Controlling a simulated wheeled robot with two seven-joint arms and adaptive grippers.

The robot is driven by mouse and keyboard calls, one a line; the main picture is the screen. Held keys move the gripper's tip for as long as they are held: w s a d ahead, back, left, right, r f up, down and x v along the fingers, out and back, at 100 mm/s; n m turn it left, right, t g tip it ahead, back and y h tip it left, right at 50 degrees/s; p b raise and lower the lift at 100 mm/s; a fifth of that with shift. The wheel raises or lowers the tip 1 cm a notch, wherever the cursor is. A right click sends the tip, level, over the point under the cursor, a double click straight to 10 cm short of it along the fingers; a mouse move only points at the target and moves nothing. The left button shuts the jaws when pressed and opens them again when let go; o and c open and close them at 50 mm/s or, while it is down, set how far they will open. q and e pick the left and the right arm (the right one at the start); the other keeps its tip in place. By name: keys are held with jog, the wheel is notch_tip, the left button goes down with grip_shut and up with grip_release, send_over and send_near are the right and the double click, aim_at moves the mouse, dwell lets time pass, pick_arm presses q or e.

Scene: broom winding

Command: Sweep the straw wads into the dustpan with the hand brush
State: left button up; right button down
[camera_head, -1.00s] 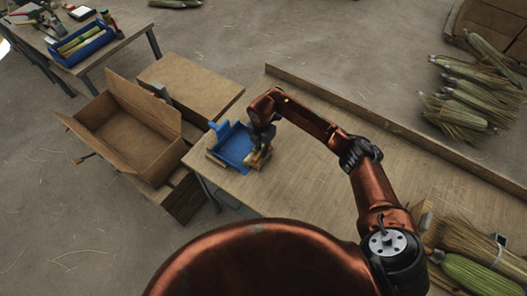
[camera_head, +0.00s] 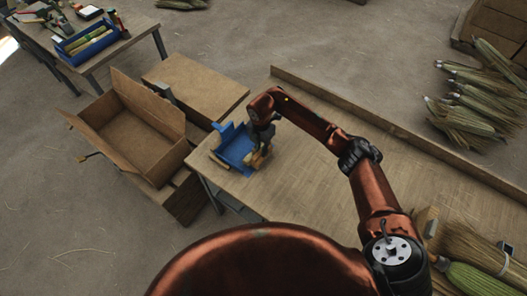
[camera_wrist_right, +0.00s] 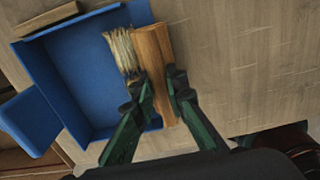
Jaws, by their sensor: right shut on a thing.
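The blue dustpan (camera_head: 237,146) lies on the wooden table near its left end; its floor shows in the right wrist view (camera_wrist_right: 84,84). My right gripper (camera_head: 262,148) is at the dustpan's right side. In the right wrist view its green fingers (camera_wrist_right: 160,92) are shut on the wooden block of the hand brush (camera_wrist_right: 151,62). The pale bristles (camera_wrist_right: 122,52) point left, over the dustpan's right part. I cannot make out any straw wads; the brush and fingers hide part of the pan. My left gripper is not in view.
A light wooden strip (camera_wrist_right: 48,18) lies beside the dustpan. An open cardboard box (camera_head: 130,125) stands left of the table. A broom head (camera_head: 465,245) lies at the table's right end. The table middle (camera_head: 300,175) is clear.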

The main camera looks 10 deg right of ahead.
jog(key=shift+w+a+b, duration=1.5)
jog(key=shift+w+a, duration=0.25)
jog(key=shift+w, duration=0.25)
jog(key=shift+r, duration=0.1)
jog(key=shift+d+r, duration=0.1)
jog(key=shift+r, duration=0.05)
jog(key=shift+s+d+r+p, duration=0.3)
jog(key=shift+s+r+p, duration=0.2)
jog(key=shift+p, duration=0.5)
jog(key=shift+r+p, duration=2.1)
jog(key=shift+r, duration=0.9)
